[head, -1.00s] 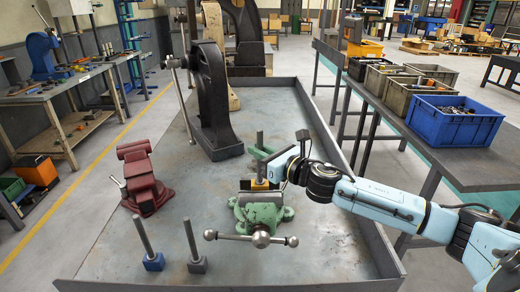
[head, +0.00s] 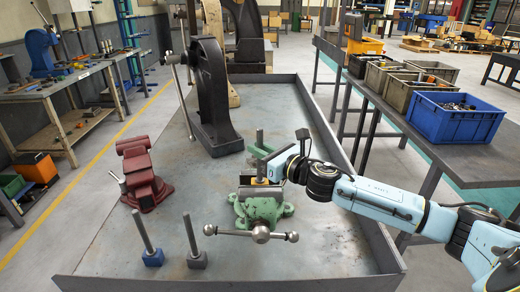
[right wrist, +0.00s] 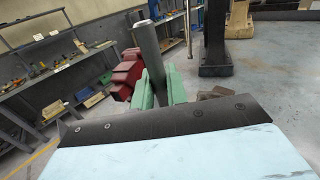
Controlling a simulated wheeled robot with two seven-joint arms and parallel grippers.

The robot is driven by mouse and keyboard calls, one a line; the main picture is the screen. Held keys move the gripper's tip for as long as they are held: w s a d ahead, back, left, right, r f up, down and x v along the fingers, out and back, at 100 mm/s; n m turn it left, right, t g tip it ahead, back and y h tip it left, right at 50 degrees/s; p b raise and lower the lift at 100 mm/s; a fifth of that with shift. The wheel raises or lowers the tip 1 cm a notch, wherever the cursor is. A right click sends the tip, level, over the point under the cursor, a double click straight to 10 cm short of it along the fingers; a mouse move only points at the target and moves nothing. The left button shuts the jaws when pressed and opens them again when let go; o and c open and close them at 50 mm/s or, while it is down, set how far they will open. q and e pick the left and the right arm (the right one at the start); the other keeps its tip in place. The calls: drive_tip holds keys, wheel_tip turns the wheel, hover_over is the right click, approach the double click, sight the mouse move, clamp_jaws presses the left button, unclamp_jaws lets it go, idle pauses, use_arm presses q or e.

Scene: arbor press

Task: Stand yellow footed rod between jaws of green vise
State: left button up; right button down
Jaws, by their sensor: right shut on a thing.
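The green vise (head: 262,208) stands on the bench tray, its bar handle toward me. My right gripper (head: 272,168) is shut on the yellow footed rod (head: 260,140), just above the vise. The rod stands roughly upright in the head view, with a thin strip of its yellow foot (head: 261,182) showing at the jaws. I cannot tell how deep the foot sits or whether it touches the jaws. In the right wrist view the grey rod (right wrist: 150,58) rises between green jaw parts (right wrist: 174,86); its foot is hidden. My left gripper is out of view.
A red vise (head: 144,180) stands to the left. A blue-footed rod (head: 152,257) and a grey-footed rod (head: 196,260) stand at the front left. A black arbor press (head: 212,105) stands behind. The tray's right front is clear.

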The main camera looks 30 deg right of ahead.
drive_tip(key=shift+r, duration=0.1)
drive_tip(key=c, duration=1.3)
unclamp_jaws()
drive_tip(key=shift+f, duration=0.25)
drive_tip(key=shift+b+v, duration=1.25)
drive_tip(key=shift+v, duration=5.45)
